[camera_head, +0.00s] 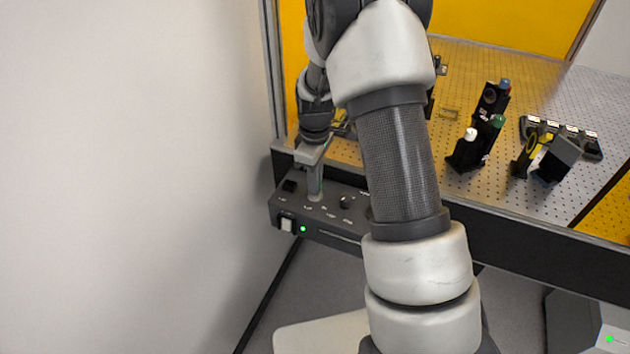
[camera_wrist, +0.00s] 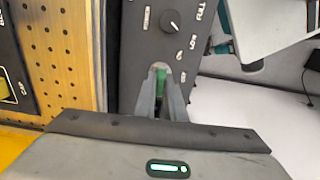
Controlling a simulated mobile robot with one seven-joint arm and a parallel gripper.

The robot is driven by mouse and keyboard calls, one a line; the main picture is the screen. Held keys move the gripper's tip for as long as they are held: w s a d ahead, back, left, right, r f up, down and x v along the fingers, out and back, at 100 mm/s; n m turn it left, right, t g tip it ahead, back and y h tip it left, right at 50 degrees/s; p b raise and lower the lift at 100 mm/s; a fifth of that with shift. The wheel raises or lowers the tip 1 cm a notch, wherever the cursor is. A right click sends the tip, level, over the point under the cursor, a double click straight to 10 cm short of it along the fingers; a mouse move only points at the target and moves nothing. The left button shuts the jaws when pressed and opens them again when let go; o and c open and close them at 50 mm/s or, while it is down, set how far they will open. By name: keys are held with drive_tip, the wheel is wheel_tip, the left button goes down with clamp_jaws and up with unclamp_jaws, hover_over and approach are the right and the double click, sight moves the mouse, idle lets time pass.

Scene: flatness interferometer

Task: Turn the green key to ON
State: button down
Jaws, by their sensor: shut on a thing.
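The green key (camera_wrist: 161,76) shows in the wrist view between the fingertips of my gripper (camera_wrist: 160,72). My gripper is shut on it, and the fingers hide most of it, so its exact angle cannot be read. In the head view my gripper (camera_head: 315,197) reaches down onto the top of the black control box (camera_head: 350,228), and the key itself is hidden there. The box has a lit green light (camera_head: 303,229) on its front.
A black knob (camera_head: 346,202) stands on the box right of my gripper; the wrist view shows it too (camera_wrist: 170,21). A white switch (camera_head: 287,225) is on the box front. Optical mounts (camera_head: 483,135) stand on the perforated table (camera_head: 540,100). A white wall (camera_head: 130,170) is close at left.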

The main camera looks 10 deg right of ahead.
drive_tip(key=shift+n, duration=1.1)
